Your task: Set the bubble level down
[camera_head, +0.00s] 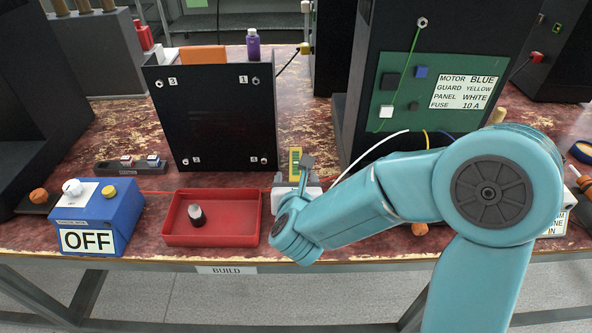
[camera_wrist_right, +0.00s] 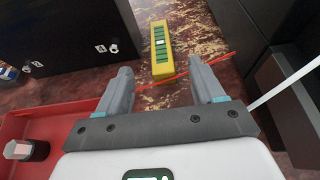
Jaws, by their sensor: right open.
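The bubble level (camera_head: 295,157) is a yellow bar with green segments. It lies on the worn red-brown table, between the black panel and the tall dark cabinet. It also shows in the right wrist view (camera_wrist_right: 162,48), lying lengthwise just beyond the fingers. My right gripper (camera_head: 293,174) is above the front part of the table. In the right wrist view its two grey fingers (camera_wrist_right: 162,84) are spread apart with nothing held between them. The near end of the level appears close to the gap between the fingertips. My left gripper is not in view.
A red tray (camera_head: 212,239) holding a dark bolt-like piece (camera_head: 197,215) stands left of the gripper. A blue box marked OFF (camera_head: 100,228) is further left. The black panel (camera_head: 216,115) stands behind the tray. A thin red cable (camera_wrist_right: 205,65) and a white cable (camera_wrist_right: 287,82) run nearby.

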